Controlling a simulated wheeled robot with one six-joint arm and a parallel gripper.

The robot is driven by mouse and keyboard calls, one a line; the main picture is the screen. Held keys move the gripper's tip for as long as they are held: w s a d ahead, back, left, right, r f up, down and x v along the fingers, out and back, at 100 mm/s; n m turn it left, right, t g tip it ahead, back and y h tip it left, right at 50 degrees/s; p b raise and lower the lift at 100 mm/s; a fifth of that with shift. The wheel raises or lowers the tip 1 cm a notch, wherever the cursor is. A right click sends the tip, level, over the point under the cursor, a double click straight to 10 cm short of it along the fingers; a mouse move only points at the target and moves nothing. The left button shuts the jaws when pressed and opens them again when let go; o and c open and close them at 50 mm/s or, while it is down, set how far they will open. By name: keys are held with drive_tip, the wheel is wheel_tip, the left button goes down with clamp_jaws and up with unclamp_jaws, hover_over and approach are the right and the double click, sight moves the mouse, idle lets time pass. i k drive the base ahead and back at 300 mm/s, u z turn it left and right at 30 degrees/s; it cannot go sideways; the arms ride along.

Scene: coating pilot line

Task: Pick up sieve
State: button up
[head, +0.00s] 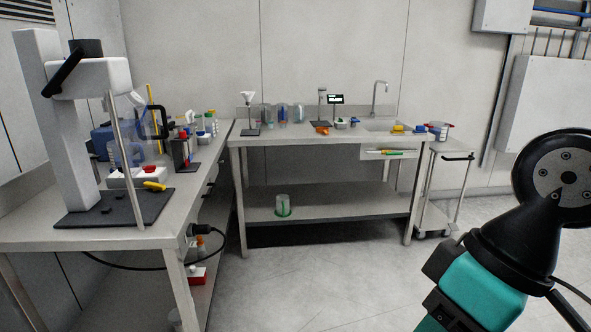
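I cannot make out a sieve for certain in the head view; the small items on the benches are too far off to tell apart. A white funnel-shaped piece (248,97) stands on a thin stand at the left of the back bench. A clear vessel with a green base (283,206) stands on that bench's lower shelf. My arm, teal and black, shows at the lower right, apart from both benches. The fingers of my gripper are not in view, so nothing held can be seen.
The left bench (205,172) carries a tall white stirrer stand (60,120), a yellow-handled item (154,186) and bottles. The back bench (340,139) holds clear cylinders, a small display (336,99) and a sink tap (380,92). A trolley (452,190) stands at right. The middle floor is clear.

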sight(320, 131)
drive_tip(key=u, duration=0.1)
drive_tip(key=i, duration=4.7)
drive_tip(key=z, duration=0.05)
